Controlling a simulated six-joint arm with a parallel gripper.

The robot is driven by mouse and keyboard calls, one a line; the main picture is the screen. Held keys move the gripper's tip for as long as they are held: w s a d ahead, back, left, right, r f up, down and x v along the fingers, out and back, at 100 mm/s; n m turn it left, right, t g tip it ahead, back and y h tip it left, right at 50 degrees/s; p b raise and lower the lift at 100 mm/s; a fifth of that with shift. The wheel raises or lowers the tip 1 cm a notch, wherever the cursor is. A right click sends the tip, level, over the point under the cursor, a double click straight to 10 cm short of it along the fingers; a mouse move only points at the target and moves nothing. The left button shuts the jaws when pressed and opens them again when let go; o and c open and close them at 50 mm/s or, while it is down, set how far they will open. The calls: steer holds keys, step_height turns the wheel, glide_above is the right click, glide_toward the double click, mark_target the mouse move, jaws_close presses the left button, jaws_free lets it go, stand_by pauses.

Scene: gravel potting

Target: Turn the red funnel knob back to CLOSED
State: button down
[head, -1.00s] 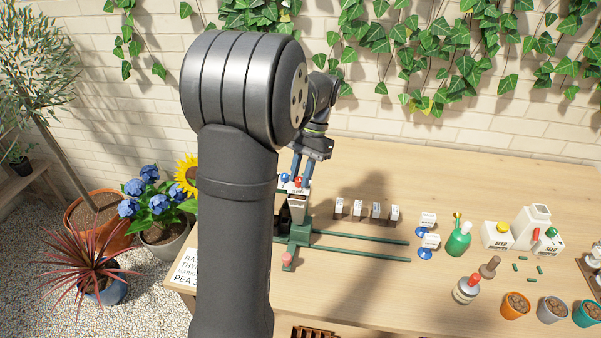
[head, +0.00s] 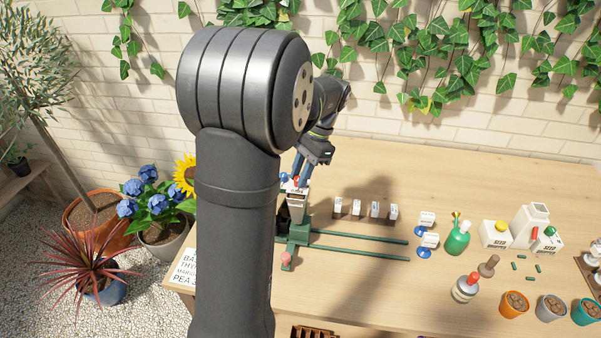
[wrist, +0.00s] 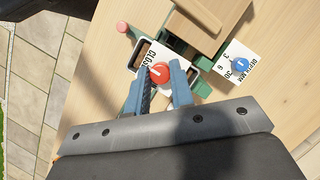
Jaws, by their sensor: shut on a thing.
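The red funnel knob (wrist: 159,73) sits on a white label plate (wrist: 141,81) with partly readable lettering that looks like "CLOSED". A white line shows on top of the knob. My gripper (wrist: 160,78) is shut on the knob, with one blue finger on each side of it. In the head view my gripper (head: 298,178) reaches down to the top of the white funnel (head: 297,201) on its green stand. My arm hides part of the stand there. The knob's exact pointing against the lettering is hard to tell.
A blue knob (wrist: 240,65) on a white dial plate stands close beside the red one. Green rails (head: 360,249) run to the right. Small label blocks (head: 375,209) stand behind the rails, and a green bottle (head: 458,238) stands further right.

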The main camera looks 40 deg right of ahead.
steer(key=c, duration=1.3)
jaws_free()
steer(key=shift+o, duration=0.2)
steer(key=shift+r, duration=0.1)
steer(key=v, duration=1.7)
steer(key=shift+d, duration=0.15)
steer(key=x, duration=1.7)
